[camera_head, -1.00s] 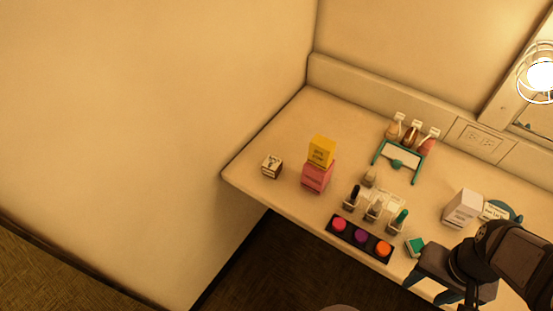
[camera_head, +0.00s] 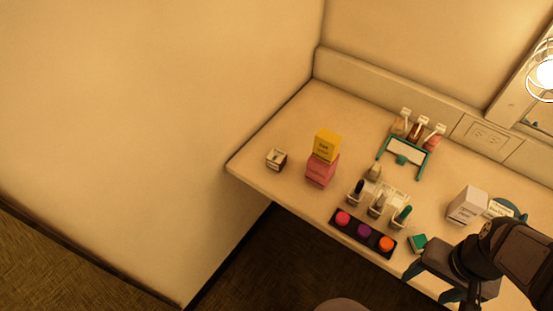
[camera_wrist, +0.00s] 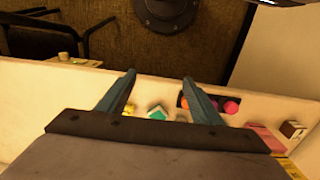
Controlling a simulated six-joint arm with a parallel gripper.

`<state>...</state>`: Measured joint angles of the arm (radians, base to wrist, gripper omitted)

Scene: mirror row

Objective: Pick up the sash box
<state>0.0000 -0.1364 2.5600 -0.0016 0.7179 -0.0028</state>
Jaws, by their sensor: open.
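No label is clear enough for me to tell for sure which box is the sash box. A yellow box (camera_head: 327,146) with small dark print sits on top of a pink box (camera_head: 321,171) near the left end of the counter. A small white and brown box (camera_head: 277,159) stands to their left, and a white box (camera_head: 467,205) stands at the right. My gripper (camera_head: 428,284) is open and empty at the counter's front edge, well right of the stacked boxes. In the wrist view my gripper's two fingers (camera_wrist: 159,76) are apart, with the pink box (camera_wrist: 268,139) to their right.
A dark tray (camera_head: 349,236) with pink, purple and orange rounds lies along the front edge. Several bottles stand behind it. A teal rack (camera_head: 420,172) with more bottles is at the back. A small green box (camera_head: 417,244) lies close to my gripper. Bare counter (camera_head: 290,125) lies behind the stack.

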